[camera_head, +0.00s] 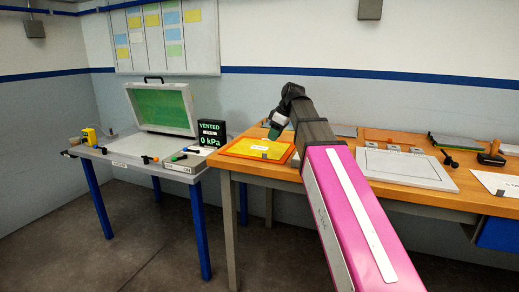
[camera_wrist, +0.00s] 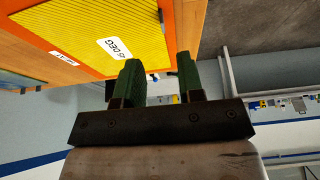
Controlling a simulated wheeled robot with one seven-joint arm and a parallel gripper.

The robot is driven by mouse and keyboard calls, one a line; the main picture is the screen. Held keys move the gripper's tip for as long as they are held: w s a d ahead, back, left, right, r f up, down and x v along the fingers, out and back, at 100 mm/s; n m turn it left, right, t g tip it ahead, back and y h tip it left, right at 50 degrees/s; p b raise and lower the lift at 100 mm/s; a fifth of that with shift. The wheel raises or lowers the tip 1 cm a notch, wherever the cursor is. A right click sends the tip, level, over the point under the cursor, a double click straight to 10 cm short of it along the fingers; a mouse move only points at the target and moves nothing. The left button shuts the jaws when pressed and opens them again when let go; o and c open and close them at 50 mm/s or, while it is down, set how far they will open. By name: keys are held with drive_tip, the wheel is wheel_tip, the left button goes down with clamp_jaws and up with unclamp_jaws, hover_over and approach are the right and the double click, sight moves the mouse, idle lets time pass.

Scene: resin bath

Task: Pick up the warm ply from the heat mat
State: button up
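The warm ply is a yellow, ribbed sheet (camera_head: 255,149) with a white label, lying flat on the orange heat mat (camera_head: 231,153) at the wooden bench's left end. In the wrist view the ply (camera_wrist: 80,38) fills the upper left, its label reads "45 DEG", and the orange mat edge (camera_wrist: 180,18) runs beside it. My gripper (camera_head: 275,131) is over the back right part of the mat in the head view. Its green fingers (camera_wrist: 160,72) stand apart with nothing seen between them. Contact with the ply cannot be told.
Left of the bench stands a separate grey table with an open, green-lined lid (camera_head: 160,108) and a display (camera_head: 211,133) reading "VENTED 0 kPa". Right of my arm lie a pale framed plate (camera_head: 405,168) and several tools. A gap separates the two tables.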

sight(267, 159)
drive_tip(key=shift+s+x, duration=0.1)
drive_tip(key=shift+x, duration=2.05)
drive_tip(key=shift+s+x, duration=0.15)
drive_tip(key=shift+x, duration=2)
drive_tip(key=shift+d, duration=0.15)
clamp_jaws()
